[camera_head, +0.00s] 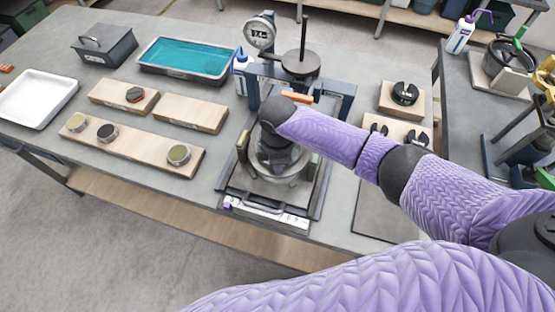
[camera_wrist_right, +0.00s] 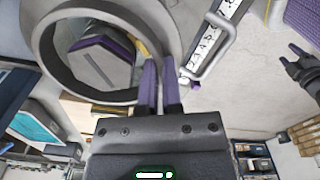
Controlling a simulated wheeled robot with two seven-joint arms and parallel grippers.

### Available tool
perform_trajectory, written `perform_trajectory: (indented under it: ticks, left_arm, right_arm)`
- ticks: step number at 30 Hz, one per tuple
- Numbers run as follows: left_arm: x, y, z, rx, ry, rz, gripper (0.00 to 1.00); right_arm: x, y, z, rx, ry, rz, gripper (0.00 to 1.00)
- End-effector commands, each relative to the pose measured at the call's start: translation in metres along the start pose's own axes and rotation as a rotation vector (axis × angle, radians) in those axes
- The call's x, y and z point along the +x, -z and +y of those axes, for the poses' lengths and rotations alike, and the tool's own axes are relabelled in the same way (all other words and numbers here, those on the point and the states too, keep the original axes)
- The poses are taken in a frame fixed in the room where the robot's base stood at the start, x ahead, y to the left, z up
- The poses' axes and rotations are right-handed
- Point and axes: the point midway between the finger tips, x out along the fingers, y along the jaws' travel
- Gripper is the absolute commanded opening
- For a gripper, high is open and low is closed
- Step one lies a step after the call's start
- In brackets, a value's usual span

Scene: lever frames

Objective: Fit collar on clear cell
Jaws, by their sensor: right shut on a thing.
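My right gripper (camera_wrist_right: 160,68) has its two purple fingers closed on the wall of a wide grey ring, the collar (camera_wrist_right: 43,50). In the head view my dark wrist hides most of this gripper. The ring is over the base of the middle lever frame (camera_head: 312,205). A round, pale see-through rim, which looks like the clear cell (camera_head: 285,181), shows below my wrist in the head view. I cannot tell whether the collar touches it. My left gripper (camera_wrist_right: 290,60) shows at the right of the wrist view, its fingers apart and empty; it is outside the head view.
The frame's dial gauge (camera_head: 260,32) and upright rod (camera_head: 304,35) stand behind my wrist. Wooden blocks with small round pieces (camera_head: 179,154) lie left, near a teal tray (camera_head: 185,58) and white tray (camera_head: 38,98). Slotted black weights (camera_head: 405,93) sit on blocks at right.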

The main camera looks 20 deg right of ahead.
Motion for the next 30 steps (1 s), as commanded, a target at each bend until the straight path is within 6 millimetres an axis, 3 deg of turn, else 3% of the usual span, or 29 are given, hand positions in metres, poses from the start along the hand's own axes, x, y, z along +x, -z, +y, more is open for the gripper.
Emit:
perform_trajectory:
  ticks: [29, 30]
  left_arm:
    - [0.0016, -0.0009, -0.0053, 0.004, 0.008, -0.001, 0.59]
    - [0.0016, -0.0007, -0.0046, 0.004, 0.007, 0.0, 0.59]
  right_arm:
    - [0.0062, 0.0002, 0.0003, 0.0, -0.001, 0.001, 0.0]
    - [0.0062, 0.0002, 0.0003, 0.0, -0.001, 0.001, 0.14]
